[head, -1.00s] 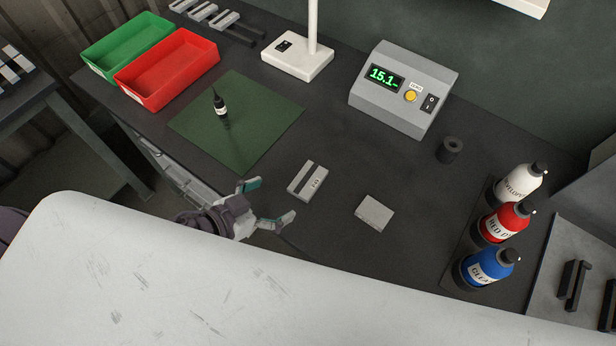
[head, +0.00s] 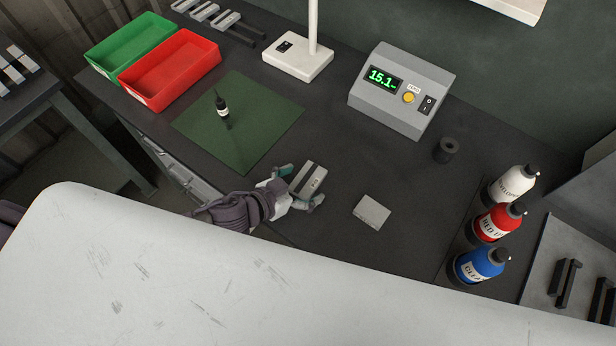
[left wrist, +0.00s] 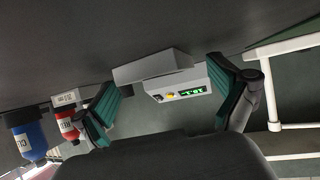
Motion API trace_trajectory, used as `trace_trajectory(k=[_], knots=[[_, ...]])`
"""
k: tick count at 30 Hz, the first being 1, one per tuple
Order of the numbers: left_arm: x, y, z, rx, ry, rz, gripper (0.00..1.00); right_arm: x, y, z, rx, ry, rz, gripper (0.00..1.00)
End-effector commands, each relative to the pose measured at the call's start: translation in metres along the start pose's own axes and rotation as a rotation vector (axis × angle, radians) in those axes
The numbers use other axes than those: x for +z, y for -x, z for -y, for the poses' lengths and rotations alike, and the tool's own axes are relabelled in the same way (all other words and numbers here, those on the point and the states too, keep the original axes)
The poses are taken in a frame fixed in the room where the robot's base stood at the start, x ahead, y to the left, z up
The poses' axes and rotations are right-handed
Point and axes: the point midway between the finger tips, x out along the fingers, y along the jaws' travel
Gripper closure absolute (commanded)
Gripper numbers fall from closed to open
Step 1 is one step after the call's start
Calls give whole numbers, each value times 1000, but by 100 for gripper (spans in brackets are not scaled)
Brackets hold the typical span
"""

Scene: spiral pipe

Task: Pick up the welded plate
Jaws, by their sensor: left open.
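The welded plate (head: 308,179), a small light grey block with a seam along it and a small label, lies flat on the dark bench. My left gripper (head: 301,187) is open, with one teal-padded finger on either side of the plate's near end. In the left wrist view, which is upside down, the plate (left wrist: 152,66) shows between the two spread fingers of the left gripper (left wrist: 168,98). Whether either finger touches it I cannot tell. My right gripper is not in view.
A green mat (head: 238,122) with a small dark bottle (head: 222,106) lies to the left. A grey meter box (head: 400,92) stands behind. Bottles, including a blue one (head: 478,265), stand at the right. Red (head: 170,68) and green trays stand back left.

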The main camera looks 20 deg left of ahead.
Motion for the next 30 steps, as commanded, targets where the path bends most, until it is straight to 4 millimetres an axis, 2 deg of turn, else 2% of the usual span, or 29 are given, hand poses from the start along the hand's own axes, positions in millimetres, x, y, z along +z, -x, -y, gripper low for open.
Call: trace_trajectory(k=[3,20,30], knots=[[0,0,0,0,0,0,5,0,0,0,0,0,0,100],[1,0,0,-1,-1,2,98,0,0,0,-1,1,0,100],[-1,1,0,-1,-1,-1,100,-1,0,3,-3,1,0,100]])
